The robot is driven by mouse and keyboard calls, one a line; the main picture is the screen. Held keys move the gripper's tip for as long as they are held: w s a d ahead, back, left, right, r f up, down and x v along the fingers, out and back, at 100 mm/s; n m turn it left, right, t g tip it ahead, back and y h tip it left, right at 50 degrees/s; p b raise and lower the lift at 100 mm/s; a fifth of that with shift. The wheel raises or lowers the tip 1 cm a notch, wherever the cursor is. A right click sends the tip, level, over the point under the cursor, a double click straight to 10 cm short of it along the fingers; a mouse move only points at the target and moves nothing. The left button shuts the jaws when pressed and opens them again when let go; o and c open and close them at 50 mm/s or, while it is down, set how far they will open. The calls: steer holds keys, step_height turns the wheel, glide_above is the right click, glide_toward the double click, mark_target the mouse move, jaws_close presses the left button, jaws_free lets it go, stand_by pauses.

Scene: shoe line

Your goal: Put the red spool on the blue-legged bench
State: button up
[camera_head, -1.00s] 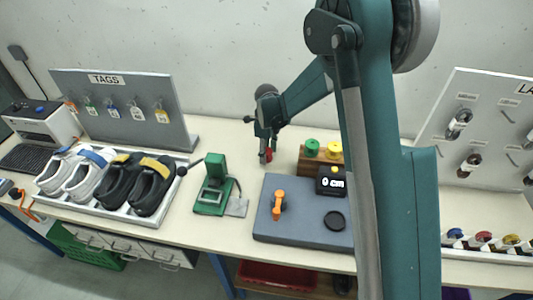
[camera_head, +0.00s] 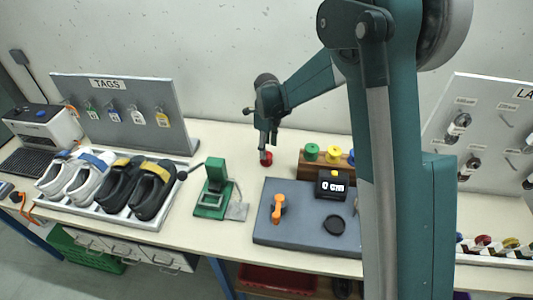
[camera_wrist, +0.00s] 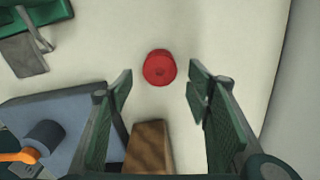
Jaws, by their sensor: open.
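The red spool (camera_head: 266,158) stands on the cream top of the blue-legged bench (camera_head: 190,228), left of a brown spool rack. A blue leg (camera_head: 221,275) shows below the front edge. In the wrist view the red spool (camera_wrist: 159,67) appears from above, between and beyond the fingertips, with a gap on each side. My gripper (camera_wrist: 160,82) is open and empty. In the head view my gripper (camera_head: 266,146) points down just above the spool. Its fingers partly cover the spool there.
The brown rack (camera_head: 312,164) with green and yellow spools stands close right. A green device (camera_head: 212,195) and a shoe tray (camera_head: 150,222) are to the left.

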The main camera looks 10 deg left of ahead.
mark_target(268, 155)
step_height(268, 155, up, 6)
steer(key=shift+r, duration=0.2)
stand_by(1.0)
steer(key=s+d+r+n+t, duration=0.2)
steer(key=s+d+r+n, duration=0.4)
steer(key=d+r, duration=0.45)
steer(key=s+d+r+n+t, duration=0.1)
steer(key=s+d+r+n, duration=0.3)
steer(key=s+d+r, duration=0.6)
steer(key=s+d+f+n+t, duration=0.1)
steer(key=s+d+n, duration=0.4)
steer(key=s, duration=0.5)
steer(key=s+d+n+t, duration=0.3)
steer(key=s+d+n, duration=0.2)
steer(key=s+d, duration=0.5)
steer(key=shift+d+f, duration=0.2)
steer(key=shift+f, duration=0.2)
